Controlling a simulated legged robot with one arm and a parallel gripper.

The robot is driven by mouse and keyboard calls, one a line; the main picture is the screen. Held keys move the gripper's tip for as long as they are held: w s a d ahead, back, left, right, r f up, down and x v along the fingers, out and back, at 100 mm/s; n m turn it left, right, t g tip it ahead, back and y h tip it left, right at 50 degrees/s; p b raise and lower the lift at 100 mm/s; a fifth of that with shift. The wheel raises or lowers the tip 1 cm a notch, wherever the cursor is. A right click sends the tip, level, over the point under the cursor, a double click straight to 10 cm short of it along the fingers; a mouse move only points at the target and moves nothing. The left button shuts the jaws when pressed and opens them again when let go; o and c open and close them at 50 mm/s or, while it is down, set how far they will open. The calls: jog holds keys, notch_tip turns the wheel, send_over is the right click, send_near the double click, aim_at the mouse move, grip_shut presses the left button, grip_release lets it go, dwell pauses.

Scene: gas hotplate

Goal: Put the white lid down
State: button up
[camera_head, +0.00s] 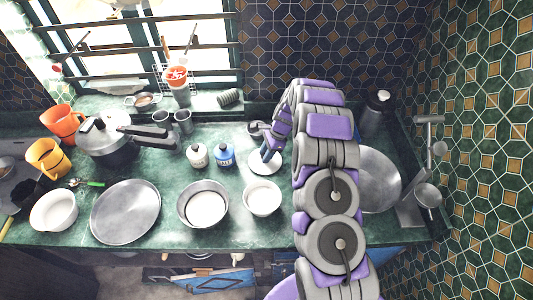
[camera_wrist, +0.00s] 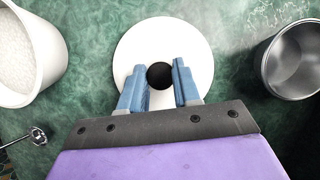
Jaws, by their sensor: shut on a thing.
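The white lid is a round flat disc with a black knob at its middle. In the wrist view the lid (camera_wrist: 162,30) lies straight in front of my gripper (camera_wrist: 159,70). The two blue fingers stand on either side of the black knob (camera_wrist: 160,75) and are shut on it. In the head view the lid (camera_head: 265,166) shows under my gripper (camera_head: 268,152), over the green counter and just behind a white bowl (camera_head: 262,200). The lid looks level. I cannot tell whether its underside touches the counter.
A steel bowl (camera_head: 189,207) and a large round tray (camera_head: 126,212) stand left of the white bowl. White and blue bottles (camera_head: 225,156) stand left of the lid. The wrist view shows a steel pot (camera_wrist: 285,75) close at right.

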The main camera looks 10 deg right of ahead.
jog(key=o, duration=1)
jog(key=shift+a, duration=0.65)
jog(key=shift+o, duration=0.2)
jog(key=shift+d, duration=0.65)
jog(key=shift+d+r, duration=0.15)
jog(key=shift+r, duration=0.1)
jog(key=p+v, duration=0.2)
jog(key=v, duration=0.9)
jog(key=s+a+r+n+g+h, duration=0.1)
jog(key=s+a+r+n, duration=0.3)
jog(key=s+r, duration=0.5)
jog(key=s+a+r+n, duration=0.4)
jog(key=s+r+n, duration=0.1)
jog(key=s+r, duration=0.35)
jog(key=s+d+r+n+h, duration=0.1)
jog(key=s+n, duration=0.3)
jog(key=s, duration=1)
jog(key=s+d+r+n+h, duration=0.1)
jog(key=s+n, duration=0.3)
jog(key=s, duration=1.1)
jog(key=shift+d+r+h, duration=0.15)
jog(key=shift+r+h, duration=0.05)
jog(key=shift+h, duration=0.6)
